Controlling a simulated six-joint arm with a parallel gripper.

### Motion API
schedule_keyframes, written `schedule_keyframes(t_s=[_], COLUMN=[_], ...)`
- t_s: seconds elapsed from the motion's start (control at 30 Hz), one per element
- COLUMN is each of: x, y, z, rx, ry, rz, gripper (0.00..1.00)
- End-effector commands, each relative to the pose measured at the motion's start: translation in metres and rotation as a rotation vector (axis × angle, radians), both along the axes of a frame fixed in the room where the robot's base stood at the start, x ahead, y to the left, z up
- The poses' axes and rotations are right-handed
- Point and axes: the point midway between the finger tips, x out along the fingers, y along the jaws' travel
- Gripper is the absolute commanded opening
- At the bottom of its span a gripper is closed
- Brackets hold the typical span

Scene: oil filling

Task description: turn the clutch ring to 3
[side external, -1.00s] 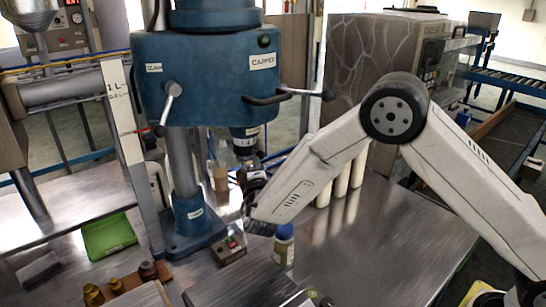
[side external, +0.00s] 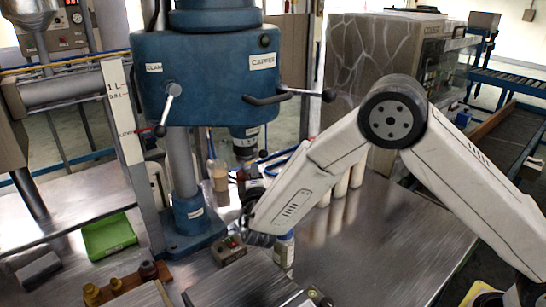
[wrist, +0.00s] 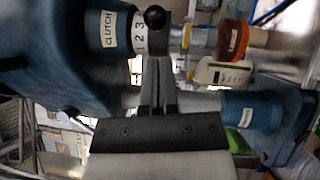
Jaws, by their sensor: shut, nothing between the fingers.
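The clutch ring (wrist: 139,34) is a white band with the digits 1, 2 and 3, beside a blue housing labelled CLUTCH (wrist: 110,30) in the wrist view. A black ball knob (wrist: 155,17) sticks out at the ring. In the side view the clutch part (side external: 245,138) hangs under the blue drill head (side external: 205,80), its digits too small to read. My gripper (wrist: 158,62) is shut and empty, its fingertips close to the ring and below the knob in the wrist picture. A gap or contact cannot be told. In the side view the fingers are mostly hidden by my wrist.
The drill column (side external: 182,170) stands just left of my gripper. A small control box (side external: 228,250) and a bottle with a blue-white label (side external: 284,250) stand close below. Pale cylinders (side external: 345,180) stand behind my forearm. The bench at right is clear.

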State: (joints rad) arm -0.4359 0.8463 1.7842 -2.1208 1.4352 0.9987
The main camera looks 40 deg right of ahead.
Motion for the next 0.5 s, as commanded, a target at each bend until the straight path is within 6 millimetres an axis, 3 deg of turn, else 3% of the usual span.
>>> schedule_keyframes(t_s=[0.5], x=[-0.075], y=[0.035], z=[-0.011], rx=[-0.001], ry=[0.0], rz=[0.002], gripper=[0.0])
